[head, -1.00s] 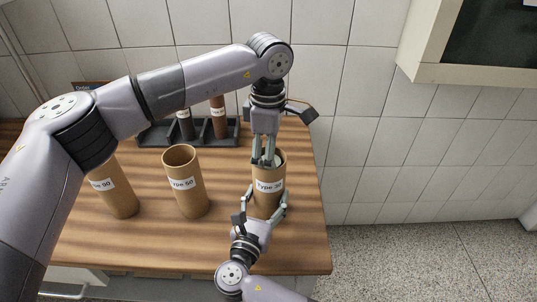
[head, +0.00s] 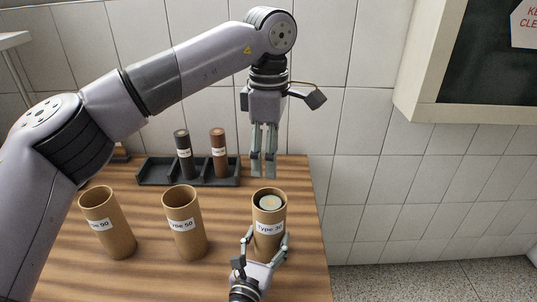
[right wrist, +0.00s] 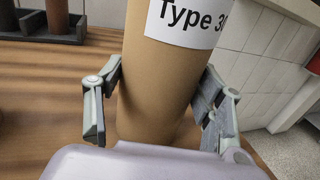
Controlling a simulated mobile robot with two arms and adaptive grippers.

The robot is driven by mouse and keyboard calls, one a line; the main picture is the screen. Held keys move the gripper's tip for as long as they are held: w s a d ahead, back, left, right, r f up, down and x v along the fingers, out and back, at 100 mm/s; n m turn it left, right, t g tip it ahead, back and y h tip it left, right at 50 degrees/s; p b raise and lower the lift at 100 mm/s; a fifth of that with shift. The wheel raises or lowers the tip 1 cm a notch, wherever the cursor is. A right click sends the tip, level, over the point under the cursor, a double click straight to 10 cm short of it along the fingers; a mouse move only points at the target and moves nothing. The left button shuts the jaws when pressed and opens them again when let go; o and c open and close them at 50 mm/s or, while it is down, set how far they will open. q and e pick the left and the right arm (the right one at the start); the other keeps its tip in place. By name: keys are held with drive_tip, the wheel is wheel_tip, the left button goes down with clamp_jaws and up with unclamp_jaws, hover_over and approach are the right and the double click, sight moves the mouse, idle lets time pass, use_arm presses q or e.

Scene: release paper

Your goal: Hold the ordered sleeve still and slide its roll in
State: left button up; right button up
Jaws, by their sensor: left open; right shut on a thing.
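The sleeve labelled "Type 3" plus a partly hidden digit (head: 268,226) stands upright at the right of the table; it also shows in the right wrist view (right wrist: 157,80). A pale roll (head: 270,203) sits inside it, its top end a little below the sleeve's rim. My right gripper (head: 265,241) is shut around the sleeve's lower part, a finger on each side, also in the right wrist view (right wrist: 158,100). My left gripper (head: 263,172) is above the sleeve, fingers pointing down, apart from the roll and empty. The roll's lower part is hidden inside the sleeve.
Sleeves labelled Type 50 (head: 184,222) and Type 90 (head: 107,222) stand to the left on the wooden table (head: 150,272). A black rack (head: 157,173) behind holds a dark roll (head: 183,154) and a brown roll (head: 219,153). A wall-mounted cabinet (head: 420,60) is at the upper right.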

drive_tip(key=shift+s+d+f, duration=0.1)
drive_tip(key=shift+f, duration=0.2)
drive_tip(key=o, duration=1.2)
drive_tip(key=shift+r, duration=0.15)
